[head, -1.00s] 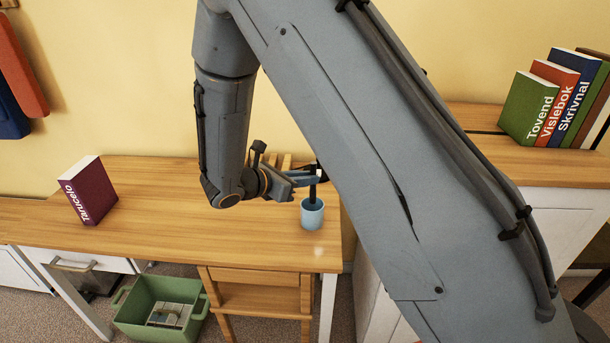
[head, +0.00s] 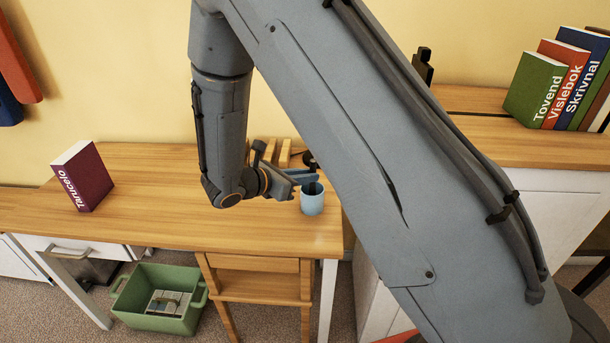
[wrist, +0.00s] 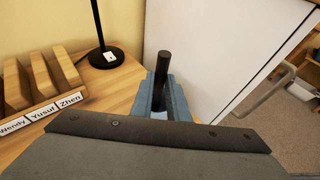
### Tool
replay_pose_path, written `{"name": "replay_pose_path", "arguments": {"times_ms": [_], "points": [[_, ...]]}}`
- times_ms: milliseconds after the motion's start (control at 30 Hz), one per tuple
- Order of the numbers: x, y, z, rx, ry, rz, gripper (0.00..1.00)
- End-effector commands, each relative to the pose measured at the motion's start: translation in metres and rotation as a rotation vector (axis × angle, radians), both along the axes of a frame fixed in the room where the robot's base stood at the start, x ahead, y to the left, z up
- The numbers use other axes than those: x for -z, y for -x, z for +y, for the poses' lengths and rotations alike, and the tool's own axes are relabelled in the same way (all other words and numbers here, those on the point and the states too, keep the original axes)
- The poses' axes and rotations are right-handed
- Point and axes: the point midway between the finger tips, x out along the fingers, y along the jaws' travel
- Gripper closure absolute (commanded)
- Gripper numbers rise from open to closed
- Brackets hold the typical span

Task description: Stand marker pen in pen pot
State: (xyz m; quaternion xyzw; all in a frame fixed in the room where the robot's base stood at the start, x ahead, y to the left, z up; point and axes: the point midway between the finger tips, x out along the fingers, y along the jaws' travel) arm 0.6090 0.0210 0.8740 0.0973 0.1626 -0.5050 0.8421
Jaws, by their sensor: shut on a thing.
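The dark marker pen (wrist: 162,70) is upright between the blue fingers of my gripper (wrist: 162,98) in the wrist view. My gripper (head: 309,179) is shut on it. In the head view the fingers are right at the rim of the light blue pen pot (head: 312,204), which stands upright near the right end of the desk. The pen's lower part appears to be inside the pot, but the fingers and pot wall hide it. I cannot tell whether its tip touches the bottom.
A wooden name rack (wrist: 42,108) and a black lamp (wrist: 106,58) stand close behind the pot. A maroon book (head: 84,178) stands on the desk (head: 160,210) at left. More books (head: 535,90) stand on the right-hand cabinet. A green crate (head: 160,318) is on the floor.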

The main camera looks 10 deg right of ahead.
Motion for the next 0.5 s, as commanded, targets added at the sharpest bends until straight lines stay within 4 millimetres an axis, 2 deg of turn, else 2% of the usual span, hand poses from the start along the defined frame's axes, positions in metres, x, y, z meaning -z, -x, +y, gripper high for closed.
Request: {"name": "replay_pose_path", "arguments": {"times_ms": [100, 133, 267, 500], "points": [[-0.0002, 0.0000, -0.0001, 0.000, 0.000, 0.000, 1.00], [-0.0002, 0.0000, 0.0000, 0.000, 0.000, 0.000, 0.84], [-0.0002, 0.0000, -0.0001, 0.000, 0.000, 0.000, 0.64], [-0.0003, 0.0000, 0.0001, 0.000, 0.000, 0.000, 0.64]]}}
